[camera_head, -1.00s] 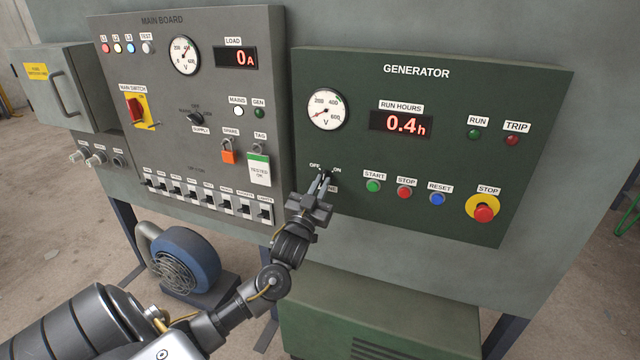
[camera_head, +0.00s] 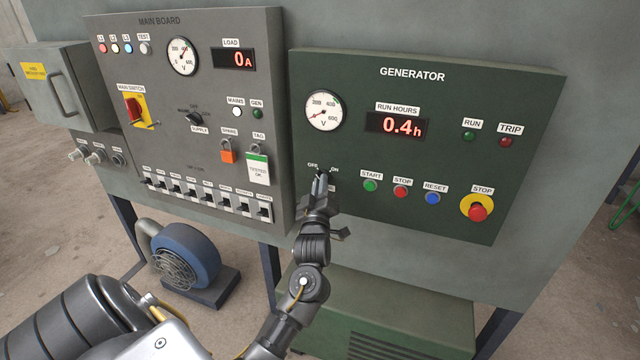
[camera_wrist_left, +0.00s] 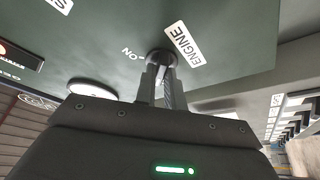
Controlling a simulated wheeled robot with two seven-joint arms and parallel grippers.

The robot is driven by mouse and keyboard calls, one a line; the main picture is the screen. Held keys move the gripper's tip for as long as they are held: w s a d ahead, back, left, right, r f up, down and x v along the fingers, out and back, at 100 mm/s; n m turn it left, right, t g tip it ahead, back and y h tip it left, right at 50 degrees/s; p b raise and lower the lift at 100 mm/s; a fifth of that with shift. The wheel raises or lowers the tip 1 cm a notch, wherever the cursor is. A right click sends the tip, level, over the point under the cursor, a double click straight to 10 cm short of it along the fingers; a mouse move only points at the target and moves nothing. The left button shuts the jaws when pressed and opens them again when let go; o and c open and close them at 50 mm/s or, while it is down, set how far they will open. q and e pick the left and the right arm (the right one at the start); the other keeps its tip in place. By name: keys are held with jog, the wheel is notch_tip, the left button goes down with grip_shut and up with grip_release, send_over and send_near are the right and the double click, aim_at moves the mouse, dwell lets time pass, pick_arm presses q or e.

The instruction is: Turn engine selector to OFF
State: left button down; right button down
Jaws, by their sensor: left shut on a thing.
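The engine selector (camera_wrist_left: 162,57) is a small dark round knob on the green generator panel, between the OFF and ON marks. In the wrist view the ENGINE label (camera_wrist_left: 184,43) is beside it and ON is readable; OFF is not visible there. My left gripper (camera_head: 320,180) is at the selector, and its two fingers (camera_wrist_left: 161,82) are closed on the knob's handle. In the head view the fingers hide most of the selector (camera_head: 321,172), so I cannot tell exactly which mark it points to. My right gripper is not in view.
START (camera_head: 370,186), STOP (camera_head: 400,192) and RESET (camera_head: 432,198) buttons sit close to the right of the selector. A red emergency stop (camera_head: 477,212) is farther right. The main board (camera_head: 200,100) with its breaker row stands close on the left.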

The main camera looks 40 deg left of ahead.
pick_arm(q)
jog(key=shift+r+n+g, duration=0.1)
jog(key=shift+n+g, duration=0.2)
jog(key=shift+n, duration=0.3)
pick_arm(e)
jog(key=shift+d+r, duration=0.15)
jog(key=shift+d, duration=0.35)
pick_arm(q)
jog(key=c, duration=1.5)
grip_release()
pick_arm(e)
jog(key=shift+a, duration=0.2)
